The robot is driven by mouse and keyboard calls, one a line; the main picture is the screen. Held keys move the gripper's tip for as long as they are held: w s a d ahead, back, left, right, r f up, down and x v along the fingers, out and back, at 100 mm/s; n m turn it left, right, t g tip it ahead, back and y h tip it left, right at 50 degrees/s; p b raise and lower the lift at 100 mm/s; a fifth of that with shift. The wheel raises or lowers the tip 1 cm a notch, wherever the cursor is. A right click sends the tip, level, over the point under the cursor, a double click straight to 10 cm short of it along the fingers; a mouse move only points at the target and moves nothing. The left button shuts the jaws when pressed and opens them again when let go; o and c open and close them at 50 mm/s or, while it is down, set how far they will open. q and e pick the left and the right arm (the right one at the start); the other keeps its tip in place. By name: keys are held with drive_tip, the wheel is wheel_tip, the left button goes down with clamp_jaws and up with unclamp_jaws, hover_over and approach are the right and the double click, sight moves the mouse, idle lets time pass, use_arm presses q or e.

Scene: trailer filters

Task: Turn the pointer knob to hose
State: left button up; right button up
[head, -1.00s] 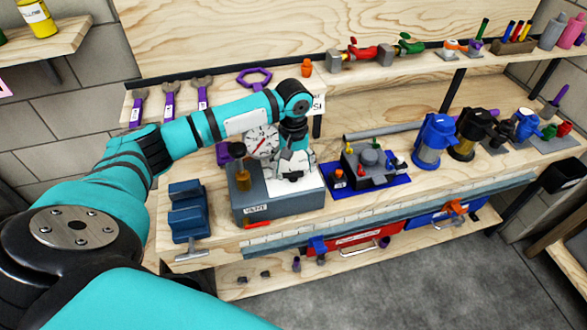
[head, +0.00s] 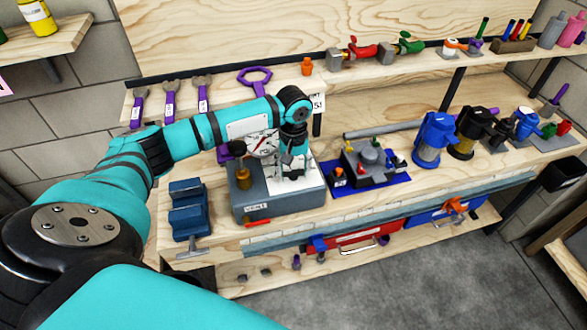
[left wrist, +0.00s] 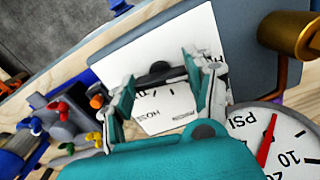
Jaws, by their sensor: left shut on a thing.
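A grey box (head: 310,190) stands on the workbench, with a white plate (left wrist: 190,40) on its top. The word HOSE and tick marks (left wrist: 150,108) show on the plate beside the knob, close to the gripper. The knob's exact pointing direction is hard to tell. In the head view my left gripper (head: 293,168) hides the knob. My right gripper is not in view.
A round PSI gauge (left wrist: 275,145) with a red needle stands close beside the gripper. A brass cylinder (head: 244,178) is at the box's left. A blue vise (head: 188,215) is further left. A blue tray (head: 398,177) with small parts lies to the right.

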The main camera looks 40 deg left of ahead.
use_arm(q)
drive_tip(key=shift+r+m+p, duration=0.25)
drive_tip(key=shift+m+p, duration=0.55)
drive_tip(key=shift+p, duration=0.4)
drive_tip(key=shift+m+p, duration=1.2)
drive_tip(key=shift+p, duration=0.05)
drive_tip(key=m+p, duration=0.2)
drive_tip(key=shift+m, duration=0.4)
drive_tip(key=m+p, duration=0.1)
drive_tip(key=m, duration=0.2)
drive_tip(key=shift+a+f+m+p, duration=0.1)
drive_tip(key=shift+m+p, duration=0.2)
drive_tip(key=shift+p, duration=0.05)
drive_tip(key=m, duration=0.2)
drive_tip(key=shift+m+p, duration=0.4)
drive_tip(key=m, duration=0.3)
drive_tip(key=shift+f+m, duration=0.1)
drive_tip(key=shift+m, duration=0.2)
drive_tip(key=m, duration=0.3)
drive_tip(key=shift+w+a+p, duration=0.1)
drive_tip(key=shift+p, duration=0.2)
drive_tip(key=shift+m, duration=1.8)
